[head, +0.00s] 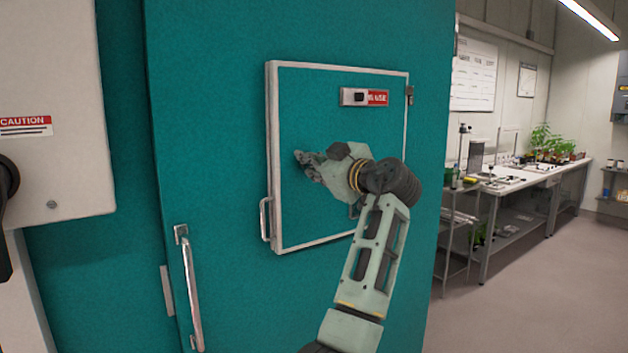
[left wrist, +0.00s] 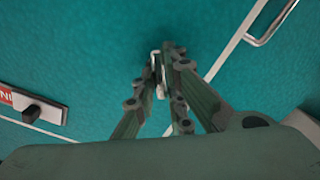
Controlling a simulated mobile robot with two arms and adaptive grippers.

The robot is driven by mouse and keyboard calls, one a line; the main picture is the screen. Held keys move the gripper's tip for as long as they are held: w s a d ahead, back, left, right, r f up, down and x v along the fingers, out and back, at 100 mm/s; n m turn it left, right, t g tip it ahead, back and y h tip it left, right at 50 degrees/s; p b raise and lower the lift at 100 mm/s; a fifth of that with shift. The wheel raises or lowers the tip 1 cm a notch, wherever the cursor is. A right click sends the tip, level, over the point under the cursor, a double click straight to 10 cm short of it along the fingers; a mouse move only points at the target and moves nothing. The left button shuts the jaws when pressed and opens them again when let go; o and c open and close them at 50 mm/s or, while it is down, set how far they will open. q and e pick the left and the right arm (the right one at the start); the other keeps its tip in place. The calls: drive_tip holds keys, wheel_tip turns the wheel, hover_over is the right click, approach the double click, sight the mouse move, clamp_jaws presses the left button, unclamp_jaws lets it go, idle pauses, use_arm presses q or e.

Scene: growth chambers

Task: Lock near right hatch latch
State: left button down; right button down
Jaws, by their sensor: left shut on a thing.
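The teal hatch (head: 337,112) has a pale metal frame and is set in a large teal door; it looks closed. My left gripper (head: 303,163) is in front of the hatch, left of its middle. In the left wrist view its fingers (left wrist: 160,64) are shut on a small pale metal piece (left wrist: 156,72), which looks like the latch. The fingers cover most of it, so I cannot tell its position. In the head view the gripper hides that piece. My right gripper is in neither view.
A hatch handle (head: 264,219) is at the hatch's lower left. A red-labelled plate with a dark knob (head: 361,97) is on its upper part. A long door handle (head: 191,290) is lower left. A white caution box (head: 55,110) stands left. A bench (head: 535,172) and open floor are right.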

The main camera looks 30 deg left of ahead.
use_arm(q)
drive_tip(key=shift+s+f+n+b, duration=0.15)
drive_tip(key=shift+n+b, duration=1)
drive_tip(key=shift+n, duration=1.65)
drive_tip(key=shift+w+f+n+b, duration=0.1)
drive_tip(key=shift+n+b, duration=1.05)
drive_tip(key=shift+n, duration=1.65)
drive_tip(key=shift+n, duration=0.3)
drive_tip(key=c, duration=1.8)
unclamp_jaws()
drive_tip(key=shift+s, duration=0.1)
drive_tip(key=v, duration=1.2)
